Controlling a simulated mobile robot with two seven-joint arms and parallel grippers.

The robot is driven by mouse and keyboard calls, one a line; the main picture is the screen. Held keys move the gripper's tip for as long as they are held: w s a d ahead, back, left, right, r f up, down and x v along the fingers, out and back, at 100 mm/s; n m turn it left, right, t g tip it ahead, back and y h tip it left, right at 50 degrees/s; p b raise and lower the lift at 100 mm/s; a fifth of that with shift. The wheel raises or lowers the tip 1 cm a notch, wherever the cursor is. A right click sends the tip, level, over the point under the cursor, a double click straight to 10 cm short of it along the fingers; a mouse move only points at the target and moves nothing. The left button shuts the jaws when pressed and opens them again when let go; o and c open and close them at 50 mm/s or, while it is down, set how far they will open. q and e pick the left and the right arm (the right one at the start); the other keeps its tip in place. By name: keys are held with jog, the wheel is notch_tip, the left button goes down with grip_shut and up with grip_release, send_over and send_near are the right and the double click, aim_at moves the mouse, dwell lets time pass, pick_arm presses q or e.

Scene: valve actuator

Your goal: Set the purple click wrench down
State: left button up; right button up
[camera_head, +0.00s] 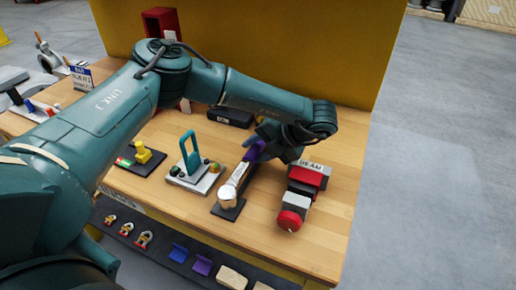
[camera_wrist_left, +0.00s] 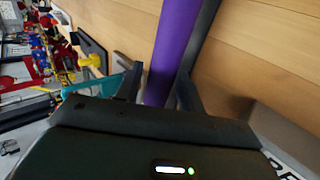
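The purple click wrench (camera_head: 256,150) has a purple handle, a pale metal shaft and a round whitish end over a dark pad on the bench. My left gripper (camera_head: 266,150) reaches down to the handle from above. In the left wrist view, the purple handle (camera_wrist_left: 172,50) runs between the two dark fingers of my left gripper (camera_wrist_left: 162,92), which look shut on it. I cannot tell whether the wrench rests fully on the pad or is held slightly above it. My right gripper is not in view.
A red and grey valve actuator (camera_head: 305,182) stands close to the right of the wrench. A teal padlock-shaped part (camera_head: 190,155) on a grey plate and a yellow knob (camera_head: 142,152) stand to the left. The wooden bench (camera_head: 340,190) is bare at the right; a yellow panel (camera_head: 300,50) stands behind.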

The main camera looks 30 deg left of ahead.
pick_arm(q)
jog(key=shift+o, duration=1.4)
jog(key=shift+f, duration=0.15)
jog(key=b+v, duration=0.1)
jog(key=v, duration=1.2)
jog(key=shift+b, duration=0.3)
jog(key=shift+s, duration=0.1)
